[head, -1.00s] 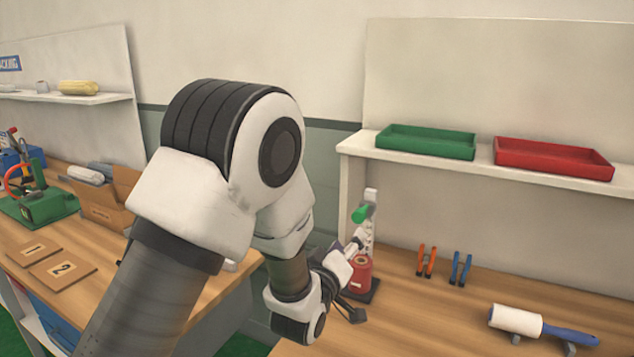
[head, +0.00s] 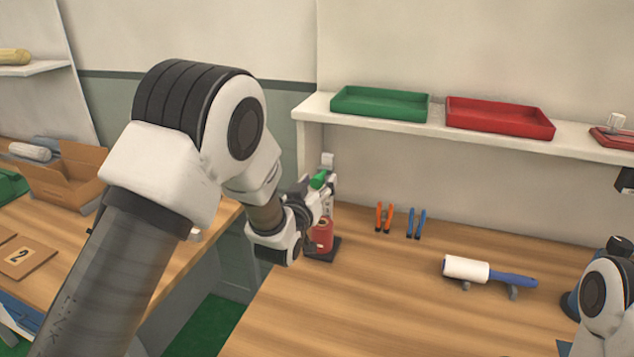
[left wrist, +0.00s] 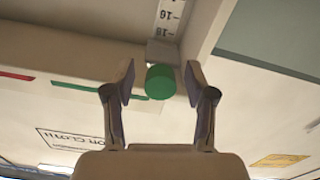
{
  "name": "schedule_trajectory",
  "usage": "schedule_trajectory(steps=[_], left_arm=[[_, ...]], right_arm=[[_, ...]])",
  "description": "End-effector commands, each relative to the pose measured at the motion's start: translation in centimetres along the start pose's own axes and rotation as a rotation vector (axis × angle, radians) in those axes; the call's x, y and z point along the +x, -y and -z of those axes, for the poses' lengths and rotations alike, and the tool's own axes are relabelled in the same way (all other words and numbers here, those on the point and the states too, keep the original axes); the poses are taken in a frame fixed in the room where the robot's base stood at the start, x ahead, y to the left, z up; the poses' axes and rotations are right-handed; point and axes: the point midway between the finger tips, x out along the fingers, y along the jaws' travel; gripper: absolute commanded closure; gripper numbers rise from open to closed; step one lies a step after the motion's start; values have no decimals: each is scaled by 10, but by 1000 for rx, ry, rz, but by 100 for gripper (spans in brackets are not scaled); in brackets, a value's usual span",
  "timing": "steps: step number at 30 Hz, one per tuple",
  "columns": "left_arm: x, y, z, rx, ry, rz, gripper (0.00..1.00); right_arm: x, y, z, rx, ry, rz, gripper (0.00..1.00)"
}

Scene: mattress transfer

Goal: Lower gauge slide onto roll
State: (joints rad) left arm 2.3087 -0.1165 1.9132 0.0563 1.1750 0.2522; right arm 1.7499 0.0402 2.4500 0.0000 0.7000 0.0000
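The gauge stands at the left end of the right-hand bench. Its green slide knob (head: 319,179) sits on an upright post (head: 327,160), above a red roll (head: 322,235) on a dark base (head: 323,254). My left gripper (head: 318,197) is at the slide, partly hidden by its own wrist in the head view. In the left wrist view, its two fingers are open on either side of the green knob (left wrist: 161,82), with visible gaps. Scale numbers show on the post (left wrist: 170,20). My right arm shows at the right edge; its gripper is not seen.
A lint roller (head: 466,268) rests on the bench at right. Orange and blue clips (head: 414,223) stand behind it. A shelf holds green (head: 381,104) and red (head: 499,117) trays above. The bench front is clear. Another bench at left holds a cardboard box (head: 68,180).

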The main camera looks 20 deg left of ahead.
Motion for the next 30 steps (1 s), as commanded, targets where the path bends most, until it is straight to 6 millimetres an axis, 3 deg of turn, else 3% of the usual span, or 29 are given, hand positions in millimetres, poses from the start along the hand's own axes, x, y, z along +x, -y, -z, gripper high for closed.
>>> schedule_trajectory(steps=[1, 4, 5, 11, 22, 30], left_arm=[[0, 0, 0, 0, 0, 0, 59], [0, 0, 0, 0, 0, -1, 94], [0, 0, 0, 0, 0, -1, 100], [0, 1, -5, 0, 0, -1, 100], [0, 15, -80, 0, 0, -2, 100], [0, 15, -82, 1, 0, -3, 100]], right_arm=[[0, 0, 0, 0, 0, 0, 60], [0, 0, 0, 0, 0, 0, 60], [0, 0, 0, 0, 0, 0, 60], [4, 0, 0, 0, 0, 0, 60], [65, 0, 0, 0, 0, 0, 60], [65, 0, 0, 0, 0, 0, 60]])
